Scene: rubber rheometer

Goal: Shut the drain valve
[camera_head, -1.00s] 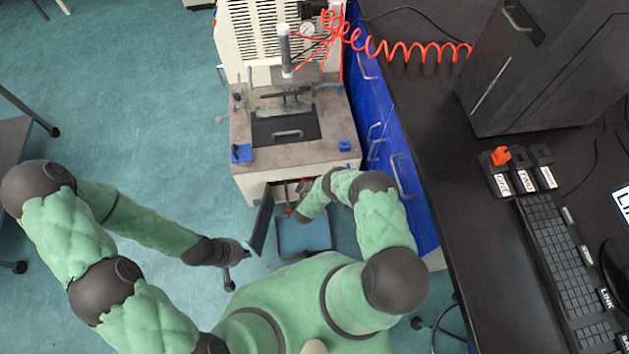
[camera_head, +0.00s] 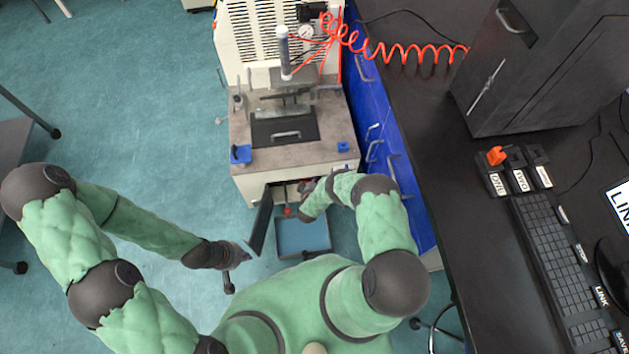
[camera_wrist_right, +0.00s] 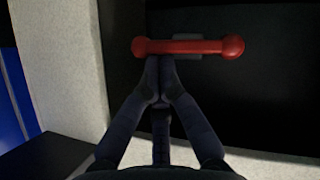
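The drain valve's red handle (camera_wrist_right: 188,47) lies level across a dark recess in the right wrist view, with a round knob at each end. My right gripper (camera_wrist_right: 160,88) has its fingers together, tips at the handle's lower edge, left of its middle; contact cannot be told. In the head view my right gripper (camera_head: 306,188) is at the machine's low front opening, mostly hidden by my arm. A red part (camera_head: 288,211) shows beside it. My left gripper (camera_head: 238,255) is low, left of the dark open door (camera_head: 261,222); its fingers are too small to read.
The pale rheometer (camera_head: 290,158) stands above the opening. A blue-grey tray (camera_head: 304,236) lies on the floor below it. Blue drawers (camera_head: 385,140) and a black bench (camera_head: 440,150) border the right side. Open floor (camera_head: 130,110) lies to the left.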

